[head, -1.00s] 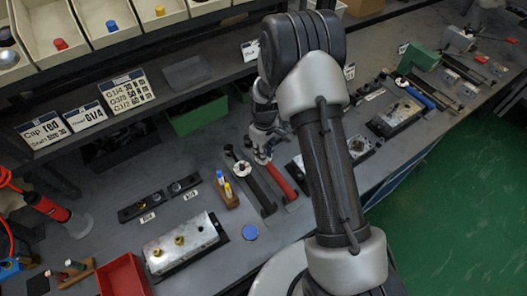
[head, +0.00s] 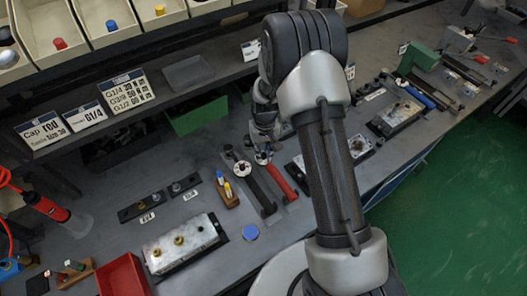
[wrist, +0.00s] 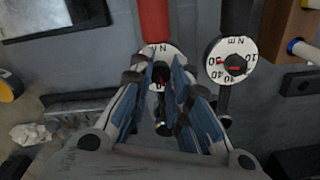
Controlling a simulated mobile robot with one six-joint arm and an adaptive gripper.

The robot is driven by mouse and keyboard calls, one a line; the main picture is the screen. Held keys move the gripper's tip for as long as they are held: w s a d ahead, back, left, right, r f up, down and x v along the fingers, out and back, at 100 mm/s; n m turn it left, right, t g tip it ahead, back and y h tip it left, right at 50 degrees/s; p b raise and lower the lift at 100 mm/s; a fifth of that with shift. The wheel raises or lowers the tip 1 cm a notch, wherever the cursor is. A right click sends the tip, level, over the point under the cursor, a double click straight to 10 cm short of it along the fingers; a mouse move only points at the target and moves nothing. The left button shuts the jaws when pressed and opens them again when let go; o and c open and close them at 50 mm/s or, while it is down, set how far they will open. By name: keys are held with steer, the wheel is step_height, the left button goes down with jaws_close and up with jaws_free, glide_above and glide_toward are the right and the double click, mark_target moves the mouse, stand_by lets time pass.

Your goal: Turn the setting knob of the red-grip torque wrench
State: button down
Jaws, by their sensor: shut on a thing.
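The red-grip torque wrench lies on the bench, its red grip (head: 282,181) pointing toward the lower right in the head view. In the wrist view its red grip (wrist: 155,20) enters from the top, and its white dial (wrist: 148,49) is partly covered by my fingers. My gripper (wrist: 160,76) is over the dial, shut on the dark setting knob (wrist: 160,72) at the dial's centre. The knob is mostly hidden between the fingers, so its reading cannot be told. In the head view my gripper (head: 264,147) is at the dial end of the wrench.
A black-grip torque wrench (head: 259,190) lies close beside it; its dial (wrist: 231,60) is near my right finger in the wrist view.

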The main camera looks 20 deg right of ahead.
stand_by(0.4)
steer(key=c, duration=1.5)
jaws_free()
steer(key=shift+o, duration=0.2)
step_height(320, 180, up, 12)
steer(key=shift+d, duration=0.15)
step_height(320, 180, up, 10)
steer(key=t, duration=0.1)
glide_above(264, 155)
steer(key=s, duration=0.4)
steer(key=s+r+t, duration=0.1)
steer(key=s+r, duration=0.7)
steer(key=s+r+t, duration=0.2)
steer(key=s+r, duration=0.1)
steer(key=s, duration=1.2)
steer(key=shift+s+t+b, duration=0.3)
steer(key=shift+s+b, duration=0.05)
steer(key=shift+b, duration=0.05)
